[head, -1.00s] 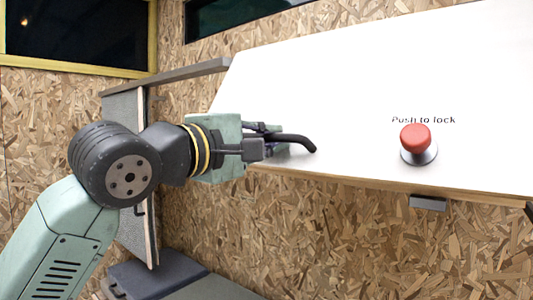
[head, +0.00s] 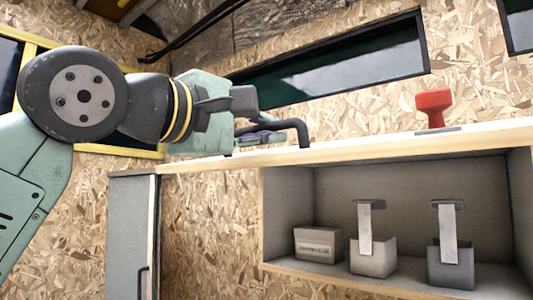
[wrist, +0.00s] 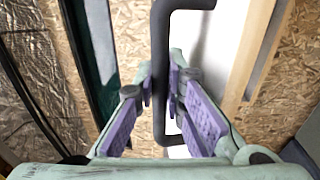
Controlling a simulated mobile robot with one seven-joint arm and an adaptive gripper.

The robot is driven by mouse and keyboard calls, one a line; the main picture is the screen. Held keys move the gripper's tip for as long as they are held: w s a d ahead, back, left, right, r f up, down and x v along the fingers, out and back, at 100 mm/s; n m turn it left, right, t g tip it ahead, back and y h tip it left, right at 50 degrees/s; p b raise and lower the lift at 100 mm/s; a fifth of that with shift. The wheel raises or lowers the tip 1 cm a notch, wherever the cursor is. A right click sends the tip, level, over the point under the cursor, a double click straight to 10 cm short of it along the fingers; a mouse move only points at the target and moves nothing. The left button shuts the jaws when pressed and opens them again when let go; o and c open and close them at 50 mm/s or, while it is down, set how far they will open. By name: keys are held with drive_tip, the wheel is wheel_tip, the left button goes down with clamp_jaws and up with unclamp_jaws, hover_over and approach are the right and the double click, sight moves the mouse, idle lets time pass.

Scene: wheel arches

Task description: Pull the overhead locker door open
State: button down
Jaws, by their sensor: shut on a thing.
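The overhead locker door (head: 370,150) is raised and shows nearly edge-on in the head view, with the locker's inside open below it. Its white face also shows in the wrist view (wrist: 222,50). A dark bent handle (wrist: 160,70) stands out from the door; it also shows in the head view (head: 301,132). My gripper (wrist: 162,88) is shut on the handle, with a purple-padded finger on each side of the bar. In the head view my gripper (head: 262,138) is at the door's left part, and its fingers are partly hidden.
The locker's grey interior (head: 420,180) holds a small box (head: 318,244) and two bins (head: 373,257) with upright flat pieces. A red knob (head: 433,108) stands up from the door at right. A dark window (head: 330,65) is behind. A grey panel (head: 130,230) stands below left.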

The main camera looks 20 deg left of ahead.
drive_tip(key=shift+r, duration=1.15)
drive_tip(key=c, duration=1.7)
unclamp_jaws()
drive_tip(key=shift+o, duration=0.2)
drive_tip(key=shift+s, duration=0.1)
drive_tip(key=v, duration=1.2)
